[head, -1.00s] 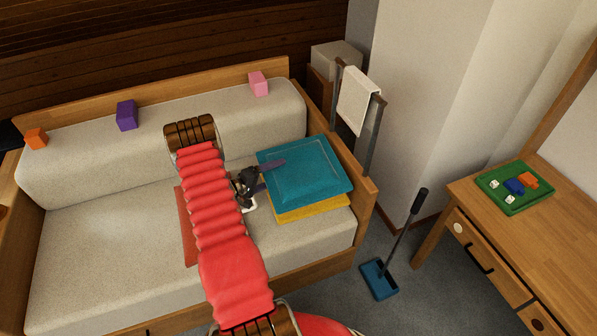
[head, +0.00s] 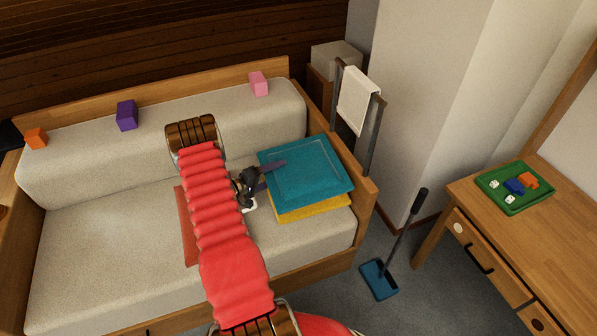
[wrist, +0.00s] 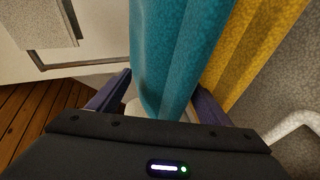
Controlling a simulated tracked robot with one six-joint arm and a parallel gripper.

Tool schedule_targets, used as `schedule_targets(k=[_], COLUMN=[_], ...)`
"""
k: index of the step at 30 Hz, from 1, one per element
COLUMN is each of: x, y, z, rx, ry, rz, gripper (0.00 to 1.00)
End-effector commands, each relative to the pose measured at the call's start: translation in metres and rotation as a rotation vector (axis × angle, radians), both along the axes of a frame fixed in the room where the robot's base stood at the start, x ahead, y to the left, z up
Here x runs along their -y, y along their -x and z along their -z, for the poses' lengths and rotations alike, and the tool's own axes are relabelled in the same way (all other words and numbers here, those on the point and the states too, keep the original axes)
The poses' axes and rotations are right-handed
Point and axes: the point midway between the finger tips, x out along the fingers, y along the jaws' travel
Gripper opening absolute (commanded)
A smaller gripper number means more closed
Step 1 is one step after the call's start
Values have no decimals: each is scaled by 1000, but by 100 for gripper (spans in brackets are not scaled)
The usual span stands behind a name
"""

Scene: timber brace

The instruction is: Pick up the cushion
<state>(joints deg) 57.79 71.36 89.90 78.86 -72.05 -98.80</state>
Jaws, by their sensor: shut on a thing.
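A teal cushion (head: 310,172) lies on top of a yellow cushion (head: 312,208) at the right end of the sofa seat. My gripper (head: 273,165) is at the left edge of the teal cushion, with one finger showing over its top. In the wrist view my gripper (wrist: 160,98) is shut on the teal cushion (wrist: 170,50), which stands between its two fingers. The yellow cushion (wrist: 262,45) is outside the fingers, beside the right one. The teal cushion still appears to rest on the yellow one. A red-orange flat thing (head: 187,228) on the seat is partly hidden by my arm.
The sofa's wooden right arm (head: 350,178) is close beside the cushions. Orange (head: 36,138), purple (head: 127,115) and pink (head: 258,83) blocks sit on the backrest. A towel rack (head: 358,100), a long-handled dustpan (head: 380,278) and a desk (head: 550,235) stand to the right.

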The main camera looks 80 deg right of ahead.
Motion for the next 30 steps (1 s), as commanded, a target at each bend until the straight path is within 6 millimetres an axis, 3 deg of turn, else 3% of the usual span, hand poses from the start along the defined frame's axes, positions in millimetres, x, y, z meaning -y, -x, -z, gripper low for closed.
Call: schedule_targets(k=[4, 16, 30], x=[-2, -2, 0], y=[0, -1, -1], z=[5, -3, -71], rx=[4, 5, 4], ry=[-9, -8, -1], rz=[0, -2, -2], gripper=[41, 40, 40])
